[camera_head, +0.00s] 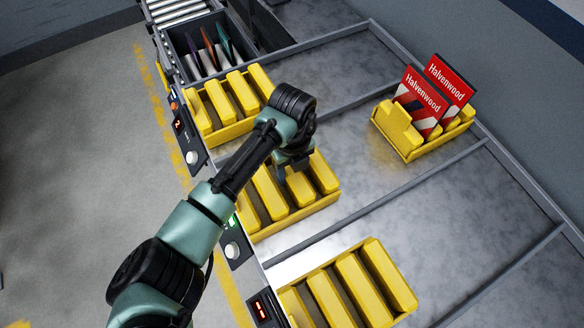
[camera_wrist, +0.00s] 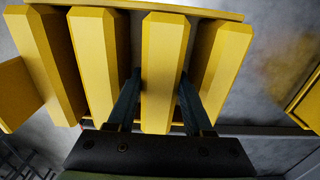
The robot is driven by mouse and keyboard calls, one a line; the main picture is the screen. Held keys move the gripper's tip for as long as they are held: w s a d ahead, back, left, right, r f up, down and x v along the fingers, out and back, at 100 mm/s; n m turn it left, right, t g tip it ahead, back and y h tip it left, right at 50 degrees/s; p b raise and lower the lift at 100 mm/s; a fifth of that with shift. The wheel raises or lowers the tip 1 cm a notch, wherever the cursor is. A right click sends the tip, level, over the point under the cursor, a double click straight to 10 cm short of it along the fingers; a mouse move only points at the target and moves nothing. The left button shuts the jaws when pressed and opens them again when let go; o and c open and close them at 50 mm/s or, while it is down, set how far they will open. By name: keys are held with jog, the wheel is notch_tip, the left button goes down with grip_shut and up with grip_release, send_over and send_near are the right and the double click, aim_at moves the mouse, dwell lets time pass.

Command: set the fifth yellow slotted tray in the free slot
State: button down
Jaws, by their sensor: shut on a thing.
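My gripper (camera_head: 293,168) is over the middle yellow slotted tray (camera_head: 308,207) at the table's left edge. In the wrist view my gripper (camera_wrist: 160,88) has a finger on each side of one yellow divider (camera_wrist: 164,58) and is shut on it. The tray looks level; whether it touches the table cannot be told. Other yellow slotted trays show: one at the upper left (camera_head: 224,131), one at the bottom (camera_head: 403,306), and one at the right (camera_head: 408,150) holding two red "Halvenwood" packs (camera_head: 424,101). My arm hides part of the middle tray.
Grey rails (camera_head: 375,207) divide the metal table (camera_head: 355,130) into bays. Small control boxes with displays and knobs (camera_head: 232,250) line the left edge. A dark bin with coloured folders (camera_head: 205,50) and a roller conveyor (camera_head: 178,10) stand at the top. The table centre is bare.

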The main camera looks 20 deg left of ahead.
jog(key=shift+f, duration=0.15)
jog(key=shift+c, duration=1.5)
grip_release()
